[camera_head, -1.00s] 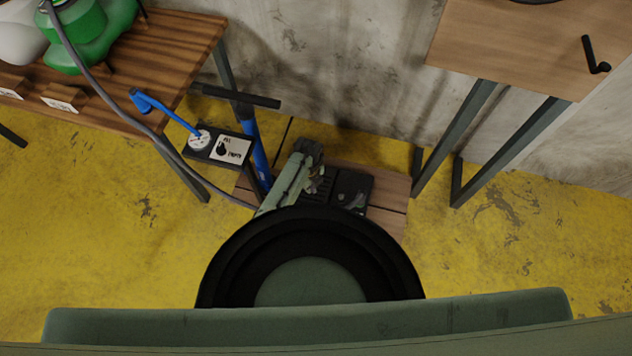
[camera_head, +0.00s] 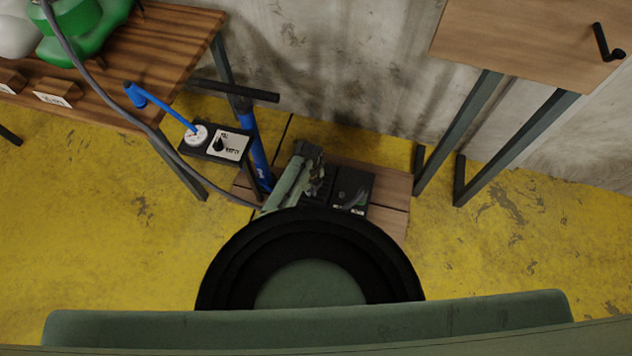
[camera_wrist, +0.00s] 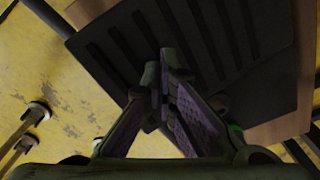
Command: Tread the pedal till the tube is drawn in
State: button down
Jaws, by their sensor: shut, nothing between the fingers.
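The pedal (camera_wrist: 215,45) is a black ribbed plate filling the upper middle of the wrist view. My gripper (camera_wrist: 170,62) is shut and empty, its fingertips over the ribs; I cannot tell whether they touch. In the head view my gripper (camera_head: 312,163) is small, above the wooden base board (camera_head: 392,196), and my arm hides part of the pedal. A grey hose (camera_head: 132,112) runs from the upper left down to the board. A green inflatable (camera_head: 90,38) lies on the left table, cut off by the frame edge.
A blue pump cylinder (camera_head: 257,150) with a black T-handle (camera_head: 235,90) stands beside a panel with a gauge (camera_head: 195,135) and selector knob (camera_head: 220,145). A black box (camera_head: 352,187) sits on the board. The wooden left table (camera_head: 140,45) and right table (camera_head: 520,45) flank it. Yellow floor is open at both sides.

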notch_tip(320, 180, down, 4)
jog(key=shift+b, duration=1.25)
notch_tip(320, 180, up, 7)
jog(key=p, duration=0.7)
jog(key=shift+f, duration=0.15)
notch_tip(320, 180, up, 2)
jog(key=shift+b, duration=0.3)
